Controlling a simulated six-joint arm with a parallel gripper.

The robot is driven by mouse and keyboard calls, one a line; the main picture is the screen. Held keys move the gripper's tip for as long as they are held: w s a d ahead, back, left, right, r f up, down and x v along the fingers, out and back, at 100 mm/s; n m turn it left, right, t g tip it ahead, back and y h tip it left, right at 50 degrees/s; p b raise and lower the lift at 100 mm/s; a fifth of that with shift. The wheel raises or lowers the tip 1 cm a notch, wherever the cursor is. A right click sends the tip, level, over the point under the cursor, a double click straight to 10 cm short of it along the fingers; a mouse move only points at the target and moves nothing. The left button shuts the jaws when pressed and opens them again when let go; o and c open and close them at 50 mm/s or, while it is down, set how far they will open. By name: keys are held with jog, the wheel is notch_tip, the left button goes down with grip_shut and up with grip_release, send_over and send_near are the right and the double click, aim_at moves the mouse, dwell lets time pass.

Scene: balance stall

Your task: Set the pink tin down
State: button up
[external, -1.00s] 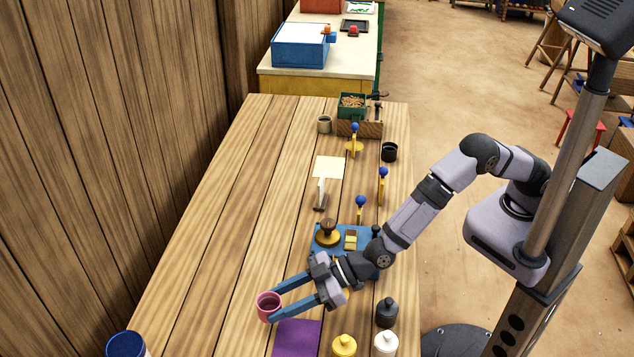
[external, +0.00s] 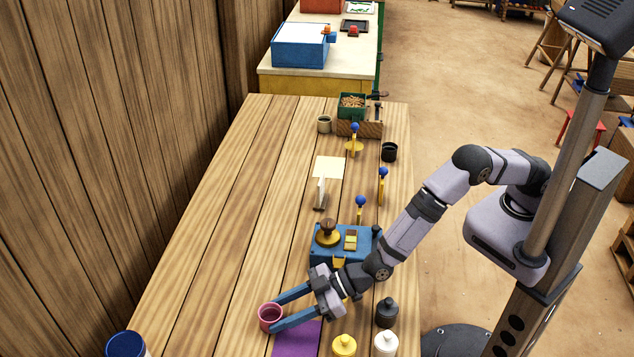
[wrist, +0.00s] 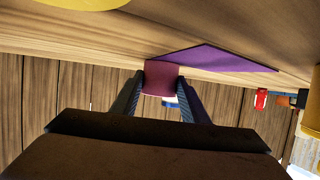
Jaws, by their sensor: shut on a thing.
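The pink tin (external: 270,317) is a small open-topped cup, upright at the near left part of the wooden table. My gripper (external: 272,309) has its two blue fingers shut on either side of the tin. In the wrist view the tin (wrist: 160,78) sits between my fingertips, close to the table surface; I cannot tell for certain whether its base touches the wood. The purple mat (external: 297,338) lies just to the right of the tin, and it also shows in the wrist view (wrist: 215,58).
A blue balance box (external: 325,257) with weights stands behind my gripper. Yellow (external: 344,346), white (external: 386,341) and dark (external: 387,312) bottles stand to the right. A blue-lidded jar (external: 126,345) is at the near left. The table's left side is clear.

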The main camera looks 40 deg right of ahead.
jog(key=o, duration=1)
jog(key=shift+o, duration=0.2)
jog(key=shift+r, duration=0.2)
jog(key=shift+o, duration=0.5)
jog(key=b+v, duration=0.1)
jog(key=v, duration=1.1)
